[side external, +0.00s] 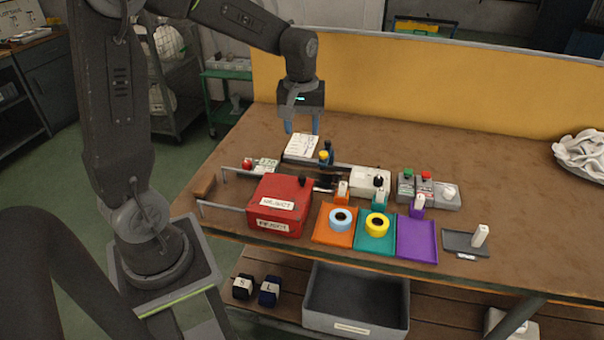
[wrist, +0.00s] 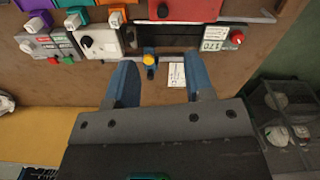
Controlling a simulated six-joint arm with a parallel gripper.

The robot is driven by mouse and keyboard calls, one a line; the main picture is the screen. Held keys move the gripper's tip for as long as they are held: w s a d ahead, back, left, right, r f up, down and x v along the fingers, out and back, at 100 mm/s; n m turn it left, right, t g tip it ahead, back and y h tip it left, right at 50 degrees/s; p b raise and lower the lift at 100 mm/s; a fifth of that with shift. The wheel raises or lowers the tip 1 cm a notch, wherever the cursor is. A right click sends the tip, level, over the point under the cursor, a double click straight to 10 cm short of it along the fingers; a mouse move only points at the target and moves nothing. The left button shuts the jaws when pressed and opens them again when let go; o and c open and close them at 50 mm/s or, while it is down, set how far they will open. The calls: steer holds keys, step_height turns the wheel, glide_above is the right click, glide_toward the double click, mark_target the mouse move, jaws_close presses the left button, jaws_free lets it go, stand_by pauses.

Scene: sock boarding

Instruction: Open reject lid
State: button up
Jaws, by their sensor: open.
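The reject box (side external: 280,207) is red with white reject labels and stands at the front left of the bench. Its lid is down, and a black knob (side external: 302,181) sits on top near the back right. In the wrist view only part of the red box (wrist: 195,10) shows at the top edge, with the black knob (wrist: 163,10). My gripper (side external: 302,125) is open and empty, pointing down above the back of the bench, well behind and above the box. Its two blue fingers stand apart in the wrist view (wrist: 158,85).
Behind the box lie a white sheet (side external: 301,147), a yellow-topped knob (side external: 324,157) and a white control box (side external: 371,181). Orange, teal and purple trays (side external: 416,240) line the front edge to its right. Metal rails run left of the box. The bench's right side is mostly clear.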

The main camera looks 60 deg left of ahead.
mark_target(302, 177)
steer(key=shift+n, duration=0.3)
steer(key=f, duration=1)
steer(key=a+f, duration=0.1)
steer(key=f, duration=0.4)
steer(key=shift+w, duration=0.35)
steer(key=shift+r, duration=0.1)
steer(key=shift+c, duration=0.3)
jaws_close()
